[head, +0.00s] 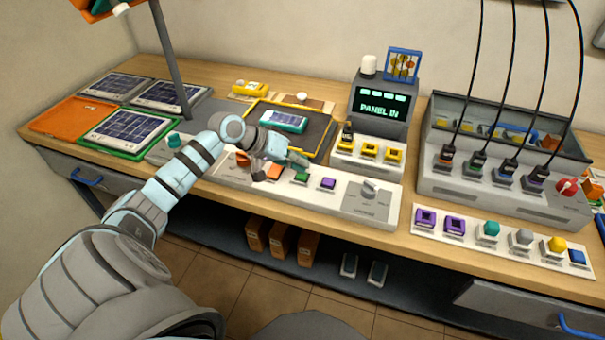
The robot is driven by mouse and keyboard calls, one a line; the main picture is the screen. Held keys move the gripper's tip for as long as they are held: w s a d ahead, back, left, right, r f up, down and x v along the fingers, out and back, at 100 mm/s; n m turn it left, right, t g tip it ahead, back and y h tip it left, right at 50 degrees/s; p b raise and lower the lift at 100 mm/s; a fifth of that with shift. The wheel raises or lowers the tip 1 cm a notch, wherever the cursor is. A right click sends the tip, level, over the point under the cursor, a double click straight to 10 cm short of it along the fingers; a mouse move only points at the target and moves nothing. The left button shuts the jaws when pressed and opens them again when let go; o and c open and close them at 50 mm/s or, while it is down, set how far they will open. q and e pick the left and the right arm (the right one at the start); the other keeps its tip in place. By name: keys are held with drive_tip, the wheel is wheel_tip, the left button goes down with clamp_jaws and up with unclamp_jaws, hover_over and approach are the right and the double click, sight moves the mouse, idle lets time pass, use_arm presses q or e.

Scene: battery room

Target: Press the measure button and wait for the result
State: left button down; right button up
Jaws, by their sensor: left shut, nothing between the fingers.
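My left gripper (297,160) reaches in from the left, shut and empty. Its tip is over the white control strip (385,208), close above the green button (302,178); I cannot tell whether it touches. A dark display unit (382,105) behind reads "PANEL IN". A teal-framed panel (283,121) lies on the dark yellow-edged bed (318,136). My right gripper is not in view.
Solar panels (163,95) and an orange tray (72,116) lie at left. A grey post (170,60) stands behind my arm. At right are a cabled grey box (500,200) and a strip of coloured buttons (475,240). The wooden bench front edge (425,250) is clear.

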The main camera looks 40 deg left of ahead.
use_arm(q)
drive_tip(key=shift+f, duration=0.4)
idle(0.8)
drive_tip(key=shift+r+p, duration=0.8)
drive_tip(key=shift+p, duration=0.3)
wheel_tip(320, 180, up, 5)
drive_tip(key=p, duration=0.5)
drive_tip(key=shift+r+p, duration=0.1)
drive_tip(key=shift+p, duration=0.25)
